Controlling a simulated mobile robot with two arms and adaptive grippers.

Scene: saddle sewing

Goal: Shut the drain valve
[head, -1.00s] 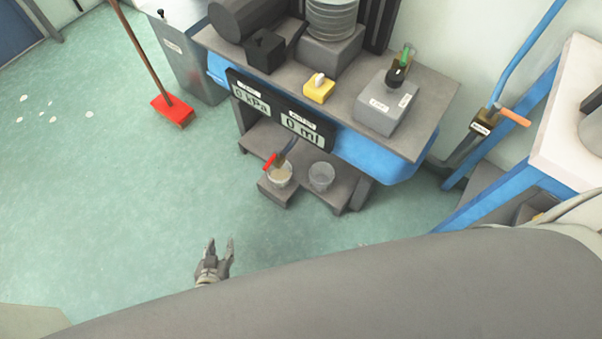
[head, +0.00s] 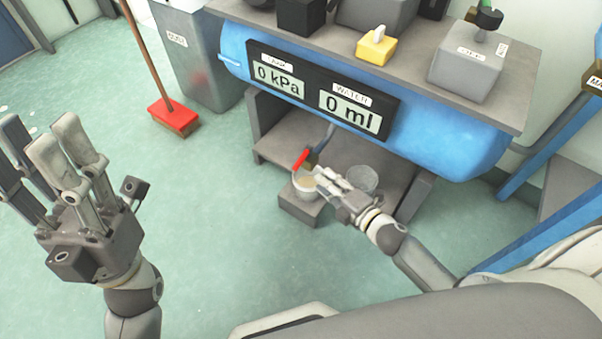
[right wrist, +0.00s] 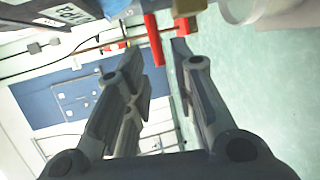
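The drain valve's red lever (head: 301,159) is under the blue tank, above a small cup (head: 306,187) of cloudy liquid on a low grey block. My right gripper (head: 332,174) is just right of the lever and cup in the head view. In the right wrist view its fingers (right wrist: 157,58) are apart with nothing between them, and the red lever (right wrist: 154,40) shows just beyond the fingertips, apparently not touching. My left gripper (head: 45,140) is raised at the left, open and empty.
The blue tank (head: 450,150) and its display panel (head: 320,98) overhang the lower shelf (head: 270,145). A clear cup (head: 363,179) stands behind my right gripper. A red broom (head: 173,116) leans by the dust bin (head: 195,60). The green floor at the left is open.

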